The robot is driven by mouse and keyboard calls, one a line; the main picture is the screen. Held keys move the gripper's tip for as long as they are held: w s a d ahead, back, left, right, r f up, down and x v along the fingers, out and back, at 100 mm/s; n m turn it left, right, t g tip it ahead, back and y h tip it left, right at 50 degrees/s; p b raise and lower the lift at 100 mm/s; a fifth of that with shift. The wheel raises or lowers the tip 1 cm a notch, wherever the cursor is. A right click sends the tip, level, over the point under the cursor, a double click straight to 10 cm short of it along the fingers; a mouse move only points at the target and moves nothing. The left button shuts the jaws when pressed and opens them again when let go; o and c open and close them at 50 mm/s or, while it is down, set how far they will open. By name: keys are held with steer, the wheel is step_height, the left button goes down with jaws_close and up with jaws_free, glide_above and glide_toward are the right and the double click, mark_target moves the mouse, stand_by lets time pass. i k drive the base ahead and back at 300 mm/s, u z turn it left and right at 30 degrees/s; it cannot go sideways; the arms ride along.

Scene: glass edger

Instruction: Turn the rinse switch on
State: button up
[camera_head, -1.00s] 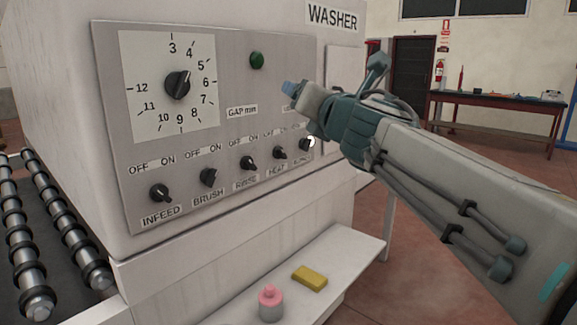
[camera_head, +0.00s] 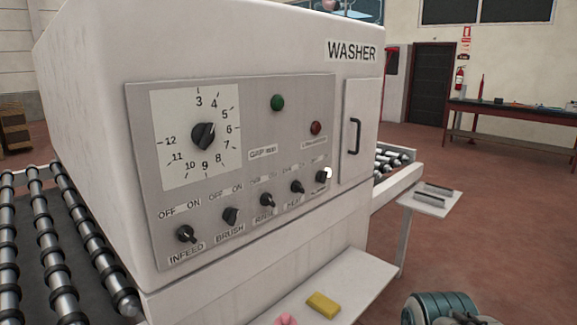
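The rinse switch (camera_head: 267,200) is a small black rotary knob above a RINSE label, the middle one in the row on the washer's grey control panel (camera_head: 230,255). OFF and ON marks sit above it, small and blurred. Its pointer is too small for me to tell which way it is set. Nothing touches it. My gripper is out of view; only a teal and grey part of my arm shows at the bottom right, well away from the panel.
The infeed knob (camera_head: 186,234) and brush knob (camera_head: 230,216) are to the left, the heat knob (camera_head: 297,187) to the right. A large gap dial (camera_head: 204,136) is above. A white shelf (camera_head: 360,283) with a yellow block (camera_head: 323,305) juts out below. Rollers (camera_head: 40,230) lie left.

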mark_target(266, 200)
steer(key=u, duration=0.05)
steer(key=k, duration=0.5)
steer(key=z, duration=0.75)
steer(key=i, duration=1)
steer(key=u, duration=0.7)
